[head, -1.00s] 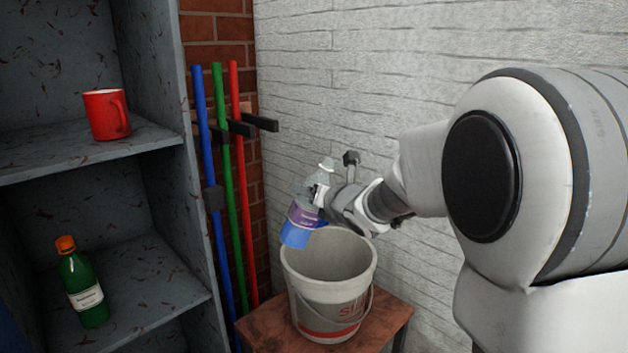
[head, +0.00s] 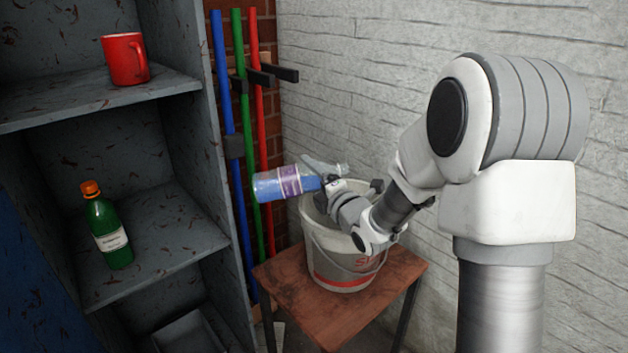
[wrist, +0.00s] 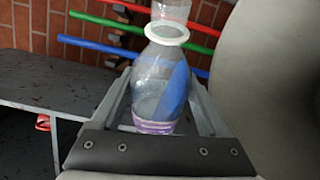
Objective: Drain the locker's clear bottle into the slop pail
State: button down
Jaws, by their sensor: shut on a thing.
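The clear bottle (head: 264,186), with a purple label and blue liquid inside, lies nearly level in the head view. Its base points left and its neck right, above the slop pail's rim. My gripper (head: 324,184) is shut on it around the body. In the wrist view the bottle (wrist: 155,75) sits between the fingers, its white-ringed neck pointing up the picture and blue liquid reaching along one side. The grey slop pail (head: 340,272) stands upright below, its opening partly hidden by my arm. I see no stream leaving the bottle.
The pail stands on a brown wooden stool (head: 305,312). The grey locker (head: 165,215) at left holds a red mug (head: 125,60) above a green bottle (head: 108,228). Blue, green and red poles (head: 262,130) hang between locker and pail. A white wall (head: 400,70) stands behind.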

jog(key=shift+f+m+b, duration=0.5)
jog(key=shift+f+b, duration=0.25)
jog(key=shift+b, duration=0.2)
jog(key=m+t+b, duration=0.1)
jog(key=m+b, duration=0.1)
jog(key=b, duration=0.1)
jog(key=shift+r, duration=0.1)
jog(key=r+m, duration=0.1)
jog(key=m, duration=0.1)
jog(key=r+m+t, duration=0.1)
jog(key=m, duration=0.1)
jog(key=shift+d+r+m+t+p, duration=0.3)
jog(key=shift+d+r+p, duration=0.05)
jog(key=shift+p, duration=0.05)
jog(key=shift+f, duration=0.1)
dwell(2.2)
